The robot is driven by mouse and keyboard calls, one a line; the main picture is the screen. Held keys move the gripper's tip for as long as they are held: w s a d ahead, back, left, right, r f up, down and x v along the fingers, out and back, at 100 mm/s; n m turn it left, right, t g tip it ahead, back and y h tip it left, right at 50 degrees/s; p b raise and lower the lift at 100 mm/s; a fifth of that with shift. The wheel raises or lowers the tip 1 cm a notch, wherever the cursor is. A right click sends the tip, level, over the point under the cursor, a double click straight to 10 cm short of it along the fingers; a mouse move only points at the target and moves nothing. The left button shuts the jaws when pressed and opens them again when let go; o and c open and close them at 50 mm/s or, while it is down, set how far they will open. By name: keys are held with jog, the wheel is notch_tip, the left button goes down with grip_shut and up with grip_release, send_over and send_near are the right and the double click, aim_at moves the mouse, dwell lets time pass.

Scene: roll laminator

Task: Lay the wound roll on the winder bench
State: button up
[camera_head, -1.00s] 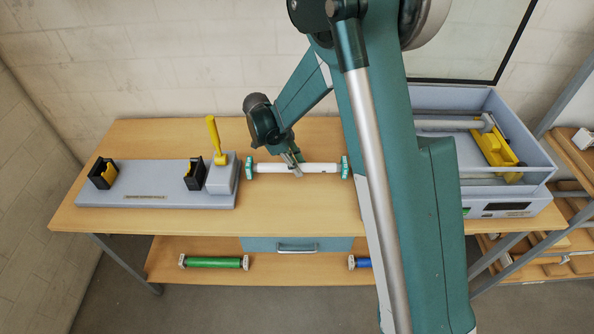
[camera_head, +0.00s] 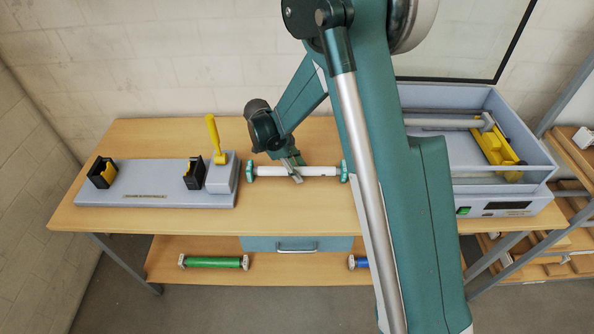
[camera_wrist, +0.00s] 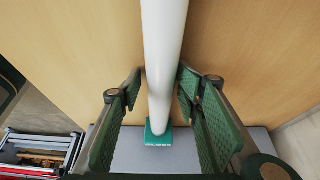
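The wound roll (camera_head: 320,171), a white roll with teal-green ends, lies crosswise at the middle of the wooden winder bench (camera_head: 150,220), between the winder unit and my arm. It looks level and down on the bench top. My gripper (camera_head: 292,172) points down at the roll's middle. In the wrist view, its green-padded fingers (camera_wrist: 160,80) stand on both sides of the white roll (camera_wrist: 163,45); a gap shows at the left finger, and the right finger is very close to the roll. One teal end (camera_wrist: 158,134) shows beyond the fingers.
The grey winder unit (camera_head: 135,197) with black cradles and a yellow lever (camera_head: 215,137) stands left. A grey laminator (camera_head: 500,205) with a yellow part stands right, partly behind my arm. A green roll (camera_head: 213,262) and a blue roll (camera_head: 358,262) lie on the lower shelf. Bare bench lies behind the roll.

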jog(key=shift+a, duration=0.1)
dwell(0.5)
jog(key=shift+r+p, duration=0.4)
jog(key=shift+r, duration=0.05)
jog(key=v, duration=1.1)
jog(key=shift+a+r, duration=0.15)
jog(key=shift+r, duration=0.15)
